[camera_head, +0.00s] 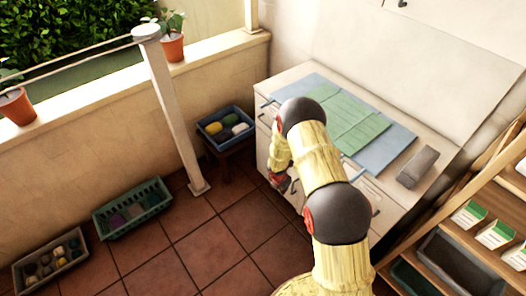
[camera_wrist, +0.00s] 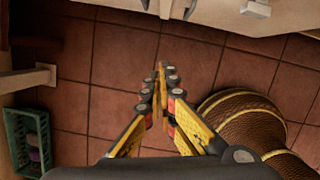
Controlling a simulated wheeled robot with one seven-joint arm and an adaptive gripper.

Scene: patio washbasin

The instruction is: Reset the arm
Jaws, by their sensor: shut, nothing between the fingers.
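My gripper (camera_wrist: 161,72) shows in the wrist view with its yellow fingers together at the tips and nothing between them. It hangs over the bare tiled floor. In the head view my yellow and black arm bends over the front of the white cabinet (camera_head: 376,200), and my gripper (camera_head: 281,183) is low beside the cabinet's front, partly hidden by the arm.
A blue mat (camera_head: 398,150) with green cloths (camera_head: 350,123) and a grey block (camera_head: 418,167) lie on the cabinet top. A blue crate (camera_head: 226,128) stands on a stool left of my gripper. A green crate (camera_head: 132,208), a post (camera_head: 172,110) and wooden shelves (camera_head: 450,221) stand around open floor.

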